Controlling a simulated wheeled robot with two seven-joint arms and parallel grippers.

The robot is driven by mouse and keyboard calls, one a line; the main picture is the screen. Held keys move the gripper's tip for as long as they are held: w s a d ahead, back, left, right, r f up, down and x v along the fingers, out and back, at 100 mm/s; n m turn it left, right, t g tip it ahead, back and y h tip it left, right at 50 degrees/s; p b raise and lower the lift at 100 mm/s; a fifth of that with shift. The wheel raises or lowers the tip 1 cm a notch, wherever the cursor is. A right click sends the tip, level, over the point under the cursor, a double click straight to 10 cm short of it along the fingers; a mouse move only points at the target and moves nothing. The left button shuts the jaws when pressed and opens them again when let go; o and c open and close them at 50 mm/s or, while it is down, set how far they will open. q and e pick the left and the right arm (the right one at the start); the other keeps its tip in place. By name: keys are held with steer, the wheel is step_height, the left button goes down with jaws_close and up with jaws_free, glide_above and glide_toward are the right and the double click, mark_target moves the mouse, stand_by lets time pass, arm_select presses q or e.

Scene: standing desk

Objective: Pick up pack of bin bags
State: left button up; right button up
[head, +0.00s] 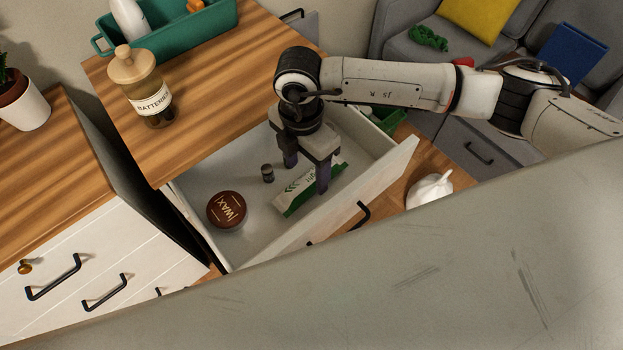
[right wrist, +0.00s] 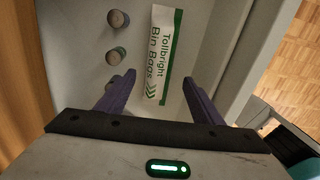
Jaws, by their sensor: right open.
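The pack of bin bags (head: 297,196) is white with green edges and lies in the open drawer. In the right wrist view the pack (right wrist: 160,52) reads "Tollbright Bin Bags" and lies between and ahead of the two fingers. My right gripper (head: 306,178) points down over the drawer, open, and partly covers the pack in the head view. In the right wrist view its fingers (right wrist: 160,95) are spread wide, with nothing held between them. I cannot tell how far the tips are above the drawer floor. My left gripper is not in view.
The white drawer (head: 245,247) also holds a round brown wax tin (head: 226,210) and small dark cylinders (head: 267,173). On the wooden top (head: 205,60) stand a batteries jar (head: 150,95) and a teal tray (head: 190,38).

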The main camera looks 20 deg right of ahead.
mark_target(309, 178)
steer(key=f, duration=0.5)
steer(key=shift+w+d, duration=0.15)
steer(key=shift+d, duration=0.2)
steer(key=shift+c, duration=0.5)
steer(key=c, duration=1.2)
